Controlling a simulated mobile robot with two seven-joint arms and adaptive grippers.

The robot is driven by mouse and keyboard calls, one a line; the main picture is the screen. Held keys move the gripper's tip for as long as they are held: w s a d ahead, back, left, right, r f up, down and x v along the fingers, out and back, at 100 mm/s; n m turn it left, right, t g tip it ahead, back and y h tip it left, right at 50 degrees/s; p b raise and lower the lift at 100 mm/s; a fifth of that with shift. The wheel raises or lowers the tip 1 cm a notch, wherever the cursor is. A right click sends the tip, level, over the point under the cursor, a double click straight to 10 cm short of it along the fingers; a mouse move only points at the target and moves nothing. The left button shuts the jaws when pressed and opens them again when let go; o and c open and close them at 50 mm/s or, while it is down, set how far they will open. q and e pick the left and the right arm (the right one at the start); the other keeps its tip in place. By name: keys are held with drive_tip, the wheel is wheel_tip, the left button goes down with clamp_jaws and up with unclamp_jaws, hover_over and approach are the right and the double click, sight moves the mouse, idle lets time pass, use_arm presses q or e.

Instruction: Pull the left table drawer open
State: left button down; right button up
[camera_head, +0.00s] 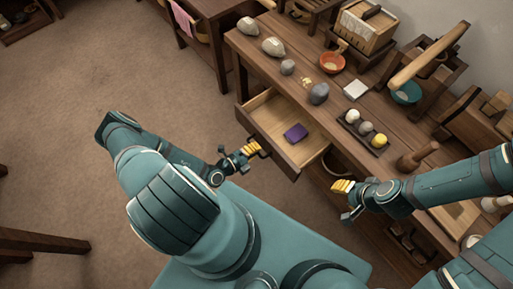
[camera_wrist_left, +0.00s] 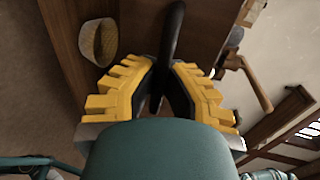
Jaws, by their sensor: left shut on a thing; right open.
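The left table drawer (camera_head: 258,108) stands pulled out of the wooden table (camera_head: 300,62), showing its pale inside. A small purple object (camera_head: 296,132) lies in it. My left gripper (camera_head: 251,149) is at the drawer front, shut on the dark handle (camera_wrist_left: 172,40), which runs between the yellow fingers (camera_wrist_left: 158,88) in the left wrist view. The fingers hide part of the handle. My right gripper (camera_head: 342,187) is open and empty, in front of the table to the right of the drawer.
On the table top are grey stones (camera_head: 319,93), an orange bowl (camera_head: 332,63), a dark tray (camera_head: 377,147) of small round things and a wooden pestle-like piece (camera_head: 418,155). Bare floor (camera_head: 120,70) lies to the left. A stool-like piece (camera_head: 40,241) stands lower left.

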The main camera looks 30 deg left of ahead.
use_arm(q)
drive_tip(key=c, duration=1)
unclamp_jaws()
drive_tip(key=v, duration=1.2)
drive_tip(key=shift+d, duration=0.15)
